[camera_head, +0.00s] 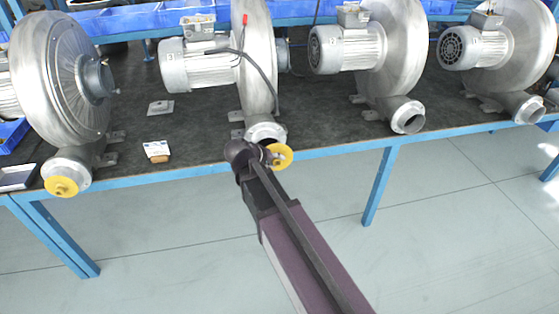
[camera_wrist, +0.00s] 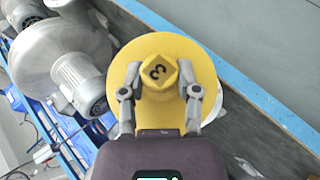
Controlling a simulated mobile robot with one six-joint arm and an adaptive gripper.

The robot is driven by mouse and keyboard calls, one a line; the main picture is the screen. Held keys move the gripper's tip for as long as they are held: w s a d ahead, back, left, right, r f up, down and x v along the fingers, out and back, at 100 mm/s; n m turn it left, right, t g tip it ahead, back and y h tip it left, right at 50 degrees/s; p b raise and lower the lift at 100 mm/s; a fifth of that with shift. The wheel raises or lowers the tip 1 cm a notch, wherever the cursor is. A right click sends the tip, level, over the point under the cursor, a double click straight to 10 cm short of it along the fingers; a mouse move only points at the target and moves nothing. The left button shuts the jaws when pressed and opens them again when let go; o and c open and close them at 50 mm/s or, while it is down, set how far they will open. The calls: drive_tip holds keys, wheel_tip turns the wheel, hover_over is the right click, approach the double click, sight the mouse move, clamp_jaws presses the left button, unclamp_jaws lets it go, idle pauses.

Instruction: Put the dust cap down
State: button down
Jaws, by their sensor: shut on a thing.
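My gripper (camera_wrist: 160,93) is shut on the knob of a yellow dust cap (camera_wrist: 200,62), one finger on each side. The knob carries a dark mark that looks like a 3. In the head view the dust cap (camera_head: 282,154) is just below and in front of the outlet (camera_head: 266,130) of the second blower (camera_head: 258,60), past the bench's front edge. My gripper partly hides it. A light rim shows behind the cap in the wrist view; I cannot tell whether cap and outlet touch. Another yellow cap (camera_head: 61,187) covers the left blower's outlet.
The dark bench top (camera_head: 190,125) has a blue front edge (camera_head: 330,151). A small white-and-brown block (camera_head: 157,151) and a flat plate (camera_head: 160,108) lie left of the second blower. Two blowers to the right have open outlets (camera_head: 407,117). Bare bench lies between the blowers.

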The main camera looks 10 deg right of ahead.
sight(285, 154)
wheel_tip(285, 154, up, 5)
drive_tip(key=p, duration=0.4)
drive_tip(key=shift+p, duration=0.4)
drive_tip(key=shift+f, duration=0.1)
drive_tip(key=shift+s+a, duration=0.1)
